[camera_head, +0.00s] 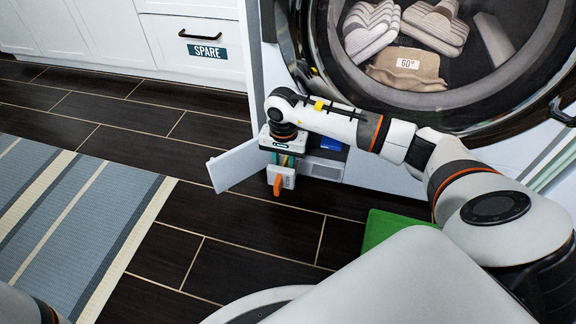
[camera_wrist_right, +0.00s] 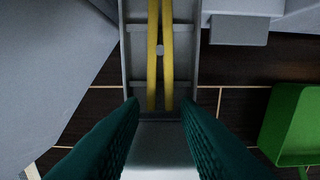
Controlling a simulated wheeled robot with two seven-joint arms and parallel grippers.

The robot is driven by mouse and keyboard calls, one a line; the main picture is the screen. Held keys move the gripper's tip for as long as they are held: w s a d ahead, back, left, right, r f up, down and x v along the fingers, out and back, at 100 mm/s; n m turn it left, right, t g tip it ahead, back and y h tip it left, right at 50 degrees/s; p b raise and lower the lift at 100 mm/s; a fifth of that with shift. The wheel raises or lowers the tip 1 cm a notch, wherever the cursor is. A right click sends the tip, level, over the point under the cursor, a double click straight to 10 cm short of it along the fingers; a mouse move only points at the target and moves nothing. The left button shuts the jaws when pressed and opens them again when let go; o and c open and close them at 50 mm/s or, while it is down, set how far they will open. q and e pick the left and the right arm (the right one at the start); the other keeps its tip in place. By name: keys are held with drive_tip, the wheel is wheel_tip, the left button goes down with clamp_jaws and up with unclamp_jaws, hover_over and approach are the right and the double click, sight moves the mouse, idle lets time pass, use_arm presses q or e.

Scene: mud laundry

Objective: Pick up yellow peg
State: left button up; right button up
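The yellow peg (camera_wrist_right: 153,60) shows in the right wrist view as two long, narrow yellow strips side by side, in a grey frame with cross bars. The strips run up out of the picture, so the far end is hidden. My right gripper (camera_wrist_right: 160,104) has its two dark green fingers apart with a clear gap, one on each side of the frame's near end. In the head view my right gripper (camera_head: 286,160) is low at the washing machine's front, and small parts there are hard to tell. My left gripper is out of the picture.
A white flap (camera_head: 235,166) stands open left of my right gripper. A white part with an orange tip (camera_head: 277,186) sits just below it. A green bin (camera_head: 385,232) is on the dark floor, also in the right wrist view (camera_wrist_right: 290,125). A striped rug (camera_head: 75,215) lies left.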

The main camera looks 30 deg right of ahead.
wheel_tip(320, 180, down, 2)
drive_tip(key=shift+f+b, duration=0.1)
drive_tip(key=shift+b, duration=0.25)
drive_tip(key=shift+r, duration=0.2)
clamp_jaws()
